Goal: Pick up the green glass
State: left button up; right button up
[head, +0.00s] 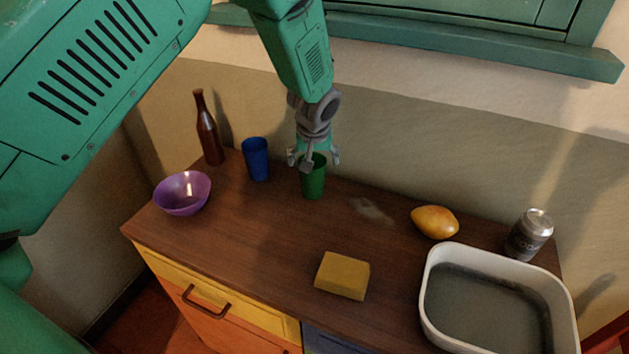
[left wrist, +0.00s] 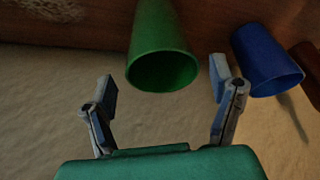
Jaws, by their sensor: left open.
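The green glass (head: 314,183) stands upright on the brown wooden counter near the wall. My left gripper (head: 314,158) is open above it, with its fingers around the rim area in the head view. In the left wrist view the green glass (left wrist: 163,68) shows its open mouth between and beyond the two spread fingers of my left gripper (left wrist: 164,88). The fingers look apart from the glass there. Part of the glass's rim is hidden by the gripper in the head view. My right gripper is not in view.
A blue glass (head: 257,160) stands just left of the green one. A brown bottle (head: 208,130) and a purple bowl (head: 183,194) are farther left. A yellow sponge (head: 342,276), a mango (head: 435,222), a can (head: 530,234) and a white basin (head: 428,290) lie to the right.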

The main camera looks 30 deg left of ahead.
pick_arm(q)
jog(key=x, duration=0.4)
jog(key=shift+s+a+f+p, duration=0.15)
jog(key=shift+a+f+p, duration=0.1)
jog(key=shift+p, duration=0.05)
jog(key=shift+w+f, duration=0.25)
jog(key=shift+f, duration=0.15)
jog(key=shift+s+r, duration=0.1)
jog(key=shift+d, duration=0.1)
jog(key=c, duration=1.2)
